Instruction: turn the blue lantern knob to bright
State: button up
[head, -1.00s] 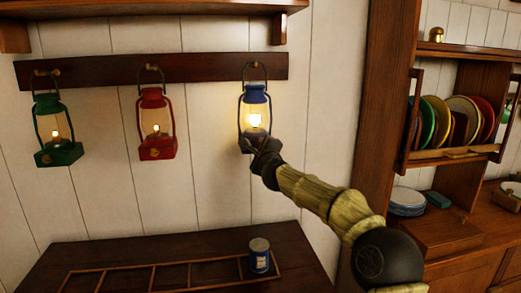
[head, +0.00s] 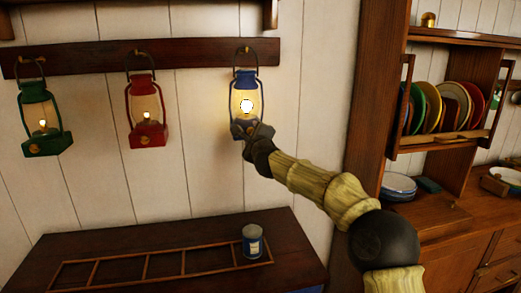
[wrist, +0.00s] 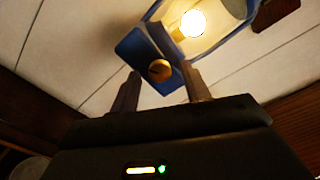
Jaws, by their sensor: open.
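The blue lantern (head: 246,78) hangs from a wall peg at the right end of the rail, and its lamp glows brightly. My gripper (head: 243,129) is at the lantern's base and hides its lower front in the head view. In the wrist view the blue base (wrist: 143,52) carries a round brass knob (wrist: 159,70) with a dark mark across it. My open gripper (wrist: 160,74) has one fingertip on each side of the knob, with visible gaps. The lit bulb (wrist: 192,23) shows above. I cannot tell how deep the fingers reach.
A red lantern (head: 145,110) and a green lantern (head: 40,118) hang to the left, both with small dim flames. A plate rack (head: 440,138) stands right.

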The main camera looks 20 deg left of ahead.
jog(key=b+v, duration=0.7)
jog(key=v, duration=0.9)
jog(key=shift+s, duration=0.35)
jog(key=shift+d, duration=0.1)
jog(key=s+d+f+n+g+h, duration=0.25)
jog(key=d+f+n, duration=0.45)
jog(key=f, duration=0.5)
jog(key=s+d+f+n+g+h, duration=0.2)
jog(key=d+f+n+g+h, duration=0.15)
jog(key=d+f, duration=0.75)
jog(key=s+d+f+n+g+h, duration=0.2)
jog(key=s+d+f+n+g, duration=0.1)
jog(key=s+d+f, duration=0.6)
jog(key=s+d+f+n+g+h, duration=0.2)
jog(key=s+d+f+n+g, duration=0.3)
jog(key=s+d, duration=0.5)
notch_tip(320, 180, up, 18)
jog(key=a+m+t+p, duration=0.1)
jog(key=p, duration=1.7)
jog(key=shift+s+a, duration=0.15)
jog(key=shift+s, duration=0.05)
